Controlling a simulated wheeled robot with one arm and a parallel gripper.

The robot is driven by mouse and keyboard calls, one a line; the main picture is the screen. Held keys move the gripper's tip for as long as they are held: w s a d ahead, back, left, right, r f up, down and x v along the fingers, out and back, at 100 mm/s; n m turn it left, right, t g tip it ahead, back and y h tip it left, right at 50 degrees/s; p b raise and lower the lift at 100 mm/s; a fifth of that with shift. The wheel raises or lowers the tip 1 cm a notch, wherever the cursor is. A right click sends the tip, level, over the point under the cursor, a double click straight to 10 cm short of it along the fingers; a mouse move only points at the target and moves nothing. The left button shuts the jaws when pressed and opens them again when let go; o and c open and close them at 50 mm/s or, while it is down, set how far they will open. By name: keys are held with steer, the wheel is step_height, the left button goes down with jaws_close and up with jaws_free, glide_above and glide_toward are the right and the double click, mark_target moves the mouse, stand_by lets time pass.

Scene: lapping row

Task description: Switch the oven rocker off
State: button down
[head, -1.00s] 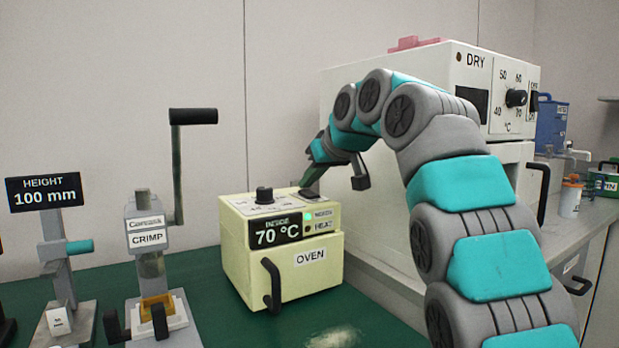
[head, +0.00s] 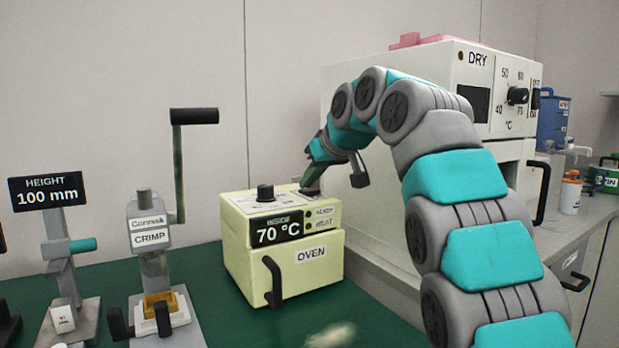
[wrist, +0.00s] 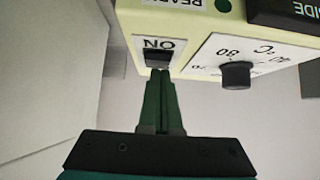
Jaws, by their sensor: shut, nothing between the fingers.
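The oven (head: 285,273) is a small cream box on the green bench, with a dial (head: 265,192) on top and a display reading 70 °C. Its ready and heat lamps (head: 308,219) look dark. In the wrist view the black rocker (wrist: 158,60) sits on a white plate marked ON, beside the dial (wrist: 236,75). My gripper (wrist: 160,78) is shut and empty, its fingertips at the rocker's near edge and seemingly touching it. In the head view my gripper (head: 311,190) is over the oven's top right corner and hides the rocker there.
A larger white DRY oven (head: 420,95) stands right behind my arm. A crimp press (head: 158,265) with a tall crank and a height gauge (head: 62,260) stand to the left. A pale patch (head: 330,335) lies on the bench in front.

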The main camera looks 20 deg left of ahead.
steer(key=shift+w+a+r+p, duration=0.25)
steer(key=shift+w+a+p, duration=0.25)
steer(key=shift+p, duration=0.25)
